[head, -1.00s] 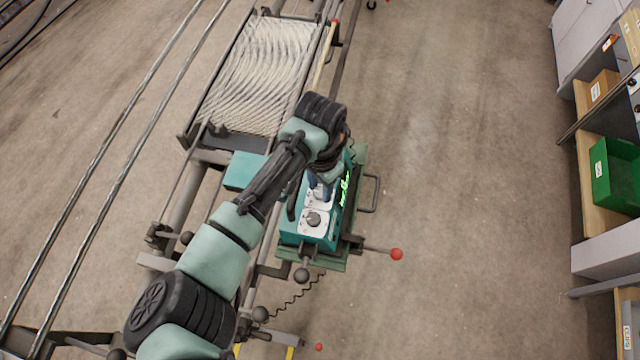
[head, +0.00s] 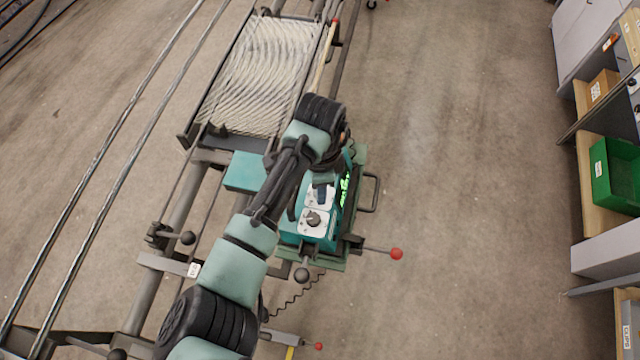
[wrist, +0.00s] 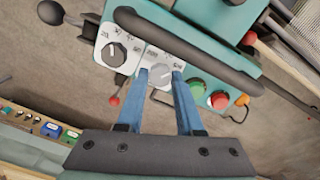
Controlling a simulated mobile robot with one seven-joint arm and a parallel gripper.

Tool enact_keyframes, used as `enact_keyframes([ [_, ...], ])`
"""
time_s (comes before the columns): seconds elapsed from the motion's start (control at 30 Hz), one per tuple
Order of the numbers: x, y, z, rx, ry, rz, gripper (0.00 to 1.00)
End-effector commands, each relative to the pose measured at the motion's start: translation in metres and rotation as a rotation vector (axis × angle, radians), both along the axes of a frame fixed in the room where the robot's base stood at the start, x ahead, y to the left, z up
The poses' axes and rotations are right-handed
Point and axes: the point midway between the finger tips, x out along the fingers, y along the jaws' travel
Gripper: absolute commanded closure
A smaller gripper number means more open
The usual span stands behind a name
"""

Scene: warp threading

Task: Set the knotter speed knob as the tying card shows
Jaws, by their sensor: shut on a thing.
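The teal knotter head (head: 290,238) sits on the frame in the head view, with two white dial plates on top. One plate carries a dark knob (head: 313,219), which also shows at the left in the wrist view (wrist: 115,55). On the neighbouring plate a grey knob (wrist: 160,75) sits between the two blue fingers of my gripper (wrist: 160,73). The fingers are shut on this grey knob. Its scale is partly covered and its figures are too small to read surely. In the head view my arm hides most of the gripper. I cannot make out the tying card.
Green and red buttons (wrist: 218,100) sit just right of the fingers. A dark bar (wrist: 185,45) crosses behind the dials. A red-tipped lever (head: 396,254) sticks out to the right. Shelves with a green bin (head: 615,175) stand far right. The floor between is clear.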

Motion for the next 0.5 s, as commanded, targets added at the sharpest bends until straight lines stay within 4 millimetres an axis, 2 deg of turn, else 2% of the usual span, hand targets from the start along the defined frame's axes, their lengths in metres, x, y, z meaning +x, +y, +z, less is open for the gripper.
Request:
enact_keyframes([
  [0.23,0.0004,-0.0002,0.0007,-0.001,-0.002,-0.161,1.00],
  [0.5,0.0005,-0.0001,0.0011,-0.001,-0.002,-0.254,1.00],
])
